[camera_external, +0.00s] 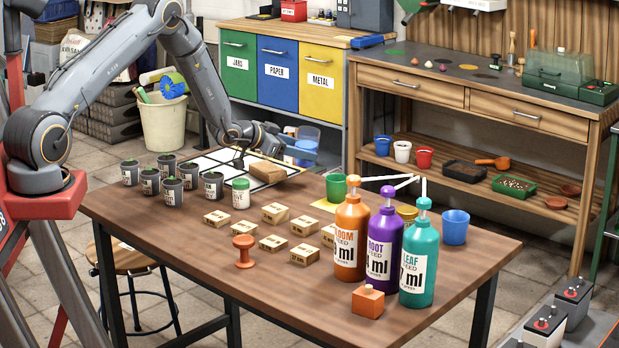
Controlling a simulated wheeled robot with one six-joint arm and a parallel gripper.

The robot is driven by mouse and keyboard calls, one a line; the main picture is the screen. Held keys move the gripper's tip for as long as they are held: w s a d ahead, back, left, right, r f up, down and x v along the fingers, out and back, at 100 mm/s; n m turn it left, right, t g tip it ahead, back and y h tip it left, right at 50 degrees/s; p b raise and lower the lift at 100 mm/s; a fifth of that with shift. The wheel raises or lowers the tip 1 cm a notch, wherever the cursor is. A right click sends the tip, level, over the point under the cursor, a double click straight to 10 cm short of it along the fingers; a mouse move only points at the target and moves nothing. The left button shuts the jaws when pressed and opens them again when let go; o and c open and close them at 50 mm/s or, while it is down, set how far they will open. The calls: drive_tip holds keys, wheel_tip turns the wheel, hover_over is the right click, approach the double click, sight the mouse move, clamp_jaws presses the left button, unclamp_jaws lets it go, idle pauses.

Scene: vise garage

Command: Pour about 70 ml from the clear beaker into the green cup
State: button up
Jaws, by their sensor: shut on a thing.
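The green cup (336,187) stands upright on a yellow mat (324,205) at the table's far right edge, partly behind the orange pump bottle. My gripper (288,142) is above the far edge of the table, to the left of and higher than the green cup. It is shut on a bluish see-through vessel (308,133), which looks like the clear beaker. The beaker is apart from the cup. The arm end and the cabinet shelf behind make its outline, tilt and liquid level hard to tell.
Orange (351,240), purple (384,245) and teal (418,262) pump bottles stand close to the green cup. A blue cup (455,227) is to their right. A brown block (268,171) lies on a white gridded board (218,158). Several small labelled blocks occupy the table's middle.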

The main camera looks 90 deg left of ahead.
drive_tip(key=w+d+m+y+b, duration=0.1)
drive_tip(key=b, duration=0.1)
drive_tip(key=shift+d+m+g+b, duration=0.1)
drive_tip(key=shift+m+g+b, duration=0.3)
drive_tip(key=b, duration=0.1)
drive_tip(key=f+m+b, duration=0.1)
drive_tip(key=shift+w+d+f+g+y+b, duration=0.3)
drive_tip(key=shift+d+y, duration=0.1)
drive_tip(key=shift+w+d+r, duration=0.1)
drive_tip(key=shift+d+r, duration=0.05)
drive_tip(key=shift+r, duration=0.25)
drive_tip(key=shift+w+d+m+g+y+b, duration=0.3)
drive_tip(key=shift+m+y+b, duration=0.1)
drive_tip(key=shift+m+b, duration=0.2)
drive_tip(key=shift+d+f+m+g+y+b, duration=0.2)
drive_tip(key=shift+f+m+g+y+b, duration=0.2)
drive_tip(key=shift+m+y+b, duration=0.5)
idle(0.6)
drive_tip(key=shift+w+d+r+m+y, duration=0.15)
drive_tip(key=shift+r+m+y, duration=0.25)
drive_tip(key=shift+r+m, duration=0.4)
idle(1.5)
drive_tip(key=shift+f, duration=0.15)
